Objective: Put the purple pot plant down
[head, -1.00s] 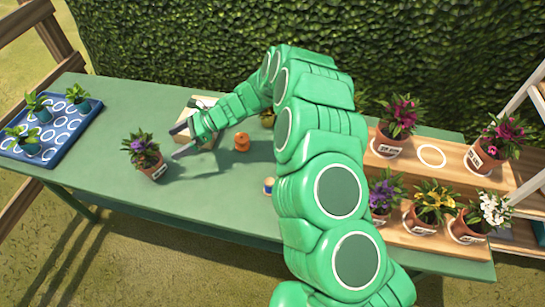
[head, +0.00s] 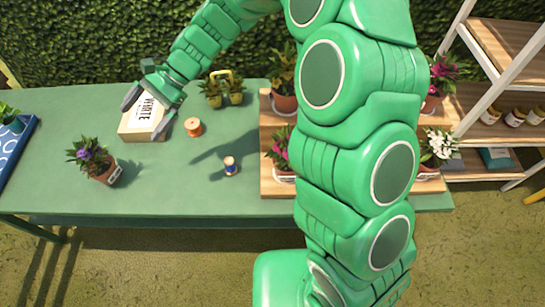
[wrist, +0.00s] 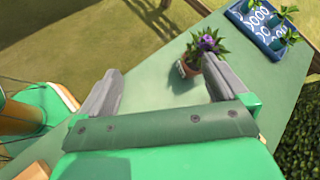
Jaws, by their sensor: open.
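The purple pot plant (head: 97,162) stands upright on the green table (head: 60,120), left of the middle, in a terracotta pot with a white label. It also shows in the wrist view (wrist: 200,55), beyond the fingertips. My gripper (head: 146,112) is open and empty, above the cardboard box and up and to the right of the plant, apart from it. In the wrist view my gripper (wrist: 160,88) has its two grey fingers spread wide with nothing between them.
A cardboard box (head: 140,122), an orange spool (head: 193,127) and a blue spool (head: 231,166) stand on the table. A wooden stand (head: 275,180) with several potted flowers is partly behind my arm. A blue tray (head: 14,150) is at the far left. The front middle is clear.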

